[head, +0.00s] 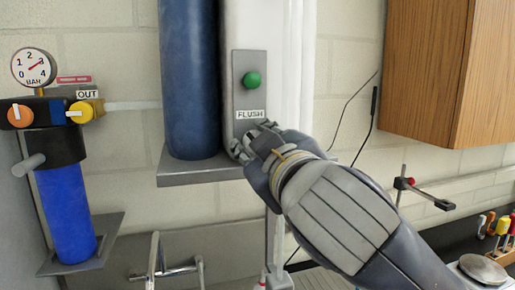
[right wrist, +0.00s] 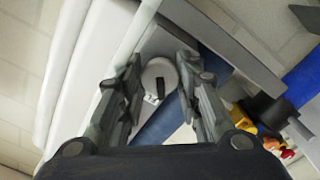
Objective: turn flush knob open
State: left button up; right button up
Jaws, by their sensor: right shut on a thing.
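The flush knob (right wrist: 158,74) is a round grey knob with a dark mark, seen between my right fingers in the right wrist view. In the head view it is hidden behind my right gripper (head: 253,139), just below the FLUSH label (head: 250,114) on a grey plate (head: 240,83). My right gripper, also in the right wrist view (right wrist: 160,66), is shut on the knob with one finger on each side. A green button (head: 252,79) sits above the label. My left gripper is not in view.
A dark blue cylinder (head: 188,80) stands on a grey shelf (head: 200,176) left of the plate. A gauge (head: 33,68) and an OUT valve (head: 87,111) are at the far left. A wooden cabinet (head: 425,70) hangs at the upper right. A tap (head: 155,262) stands below.

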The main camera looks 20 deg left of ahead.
jog(key=n+b, duration=0.1)
jog(key=n, duration=0.9)
jog(key=shift+n, duration=0.4)
dwell(0.4)
jog(key=o, duration=1.1)
jog(key=shift+s, duration=0.1)
jog(key=v, duration=1.2)
